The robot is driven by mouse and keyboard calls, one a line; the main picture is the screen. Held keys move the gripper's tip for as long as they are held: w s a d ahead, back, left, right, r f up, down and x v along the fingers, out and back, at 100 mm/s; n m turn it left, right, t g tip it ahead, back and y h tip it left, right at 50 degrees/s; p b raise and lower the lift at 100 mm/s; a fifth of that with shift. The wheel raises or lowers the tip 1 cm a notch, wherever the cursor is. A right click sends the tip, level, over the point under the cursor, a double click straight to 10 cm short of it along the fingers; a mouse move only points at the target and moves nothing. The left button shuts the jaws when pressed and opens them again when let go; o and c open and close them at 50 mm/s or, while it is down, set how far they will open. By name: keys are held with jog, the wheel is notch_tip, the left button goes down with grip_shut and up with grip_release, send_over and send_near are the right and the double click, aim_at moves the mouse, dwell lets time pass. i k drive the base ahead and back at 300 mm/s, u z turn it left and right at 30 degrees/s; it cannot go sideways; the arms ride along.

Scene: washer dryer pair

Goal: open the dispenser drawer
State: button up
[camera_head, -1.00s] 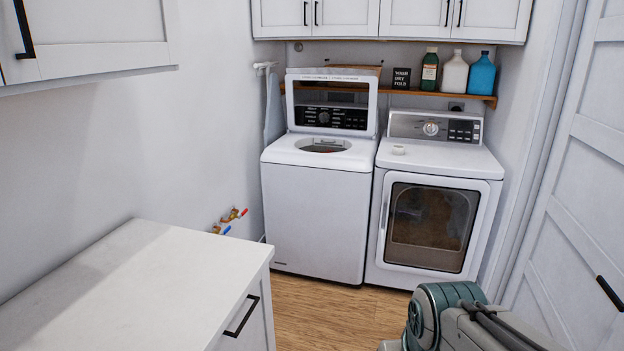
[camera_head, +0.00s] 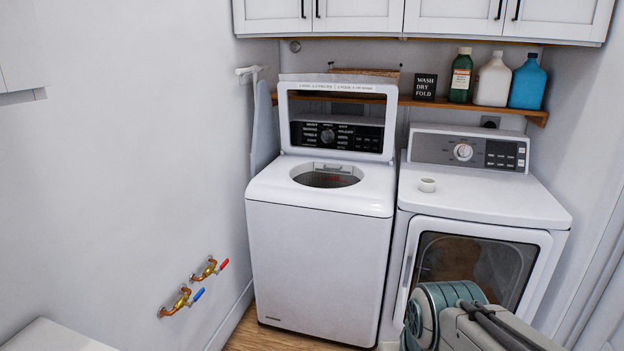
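The white top-loading washer (camera_head: 318,265) stands at the back, left of the dryer. Its lid (camera_head: 285,121) is raised upright, and the round tub opening (camera_head: 326,179) shows in its top. The black control panel with a knob (camera_head: 326,136) shows through the raised lid's window. I cannot make out a dispenser drawer clearly; a small pale part shows at the back rim of the tub opening, too small to tell what it is. My arm shows at the lower right, in front of the dryer. My gripper is not in view.
A wooden shelf (camera_head: 538,116) behind holds bottles. Pipe valves (camera_head: 186,297) jut from the left wall. A white counter (camera_head: 52,337) is at the lower left.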

aim_at(335, 165)
jog(key=i, duration=2.15)
jog(key=u, duration=2)
jog(key=i, duration=0.95)
jog(key=z, duration=2.55)
jog(key=i, duration=0.5)
